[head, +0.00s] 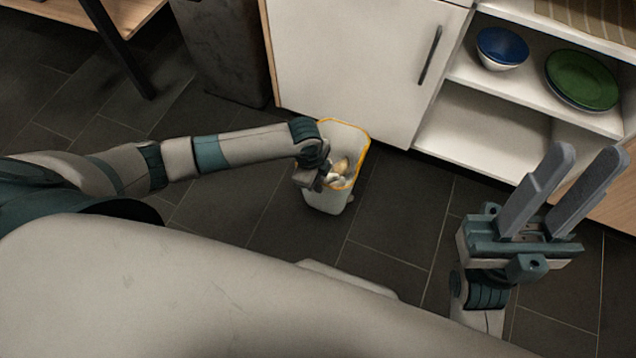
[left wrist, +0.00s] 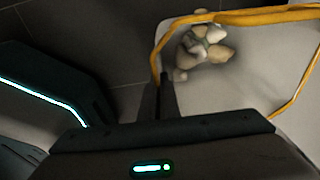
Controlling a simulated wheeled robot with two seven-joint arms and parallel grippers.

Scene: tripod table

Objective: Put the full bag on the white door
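The bag (head: 333,200) is a white, open-topped container with an orange-yellow rim, upright at the floor in front of the cabinet. Pale, rounded lumps lie inside it; they also show in the left wrist view, where the bag (left wrist: 255,75) fills the upper right. My left gripper (head: 318,180) is at its near left edge. Its narrow fingers (left wrist: 164,95) are close together across the rim, apparently shut on the bag's wall; the tips are partly hidden. The white door (head: 355,60) is behind the bag, with a dark handle (head: 430,55). My right gripper (head: 582,165) is open and empty.
Open white shelves right of the door hold a blue bowl (head: 502,47) and green plates (head: 582,78). A dark grey block-like object (head: 222,50) stands left of the door. A wooden table with dark legs (head: 118,45) is further left. Dark tiled floor around the bag is clear.

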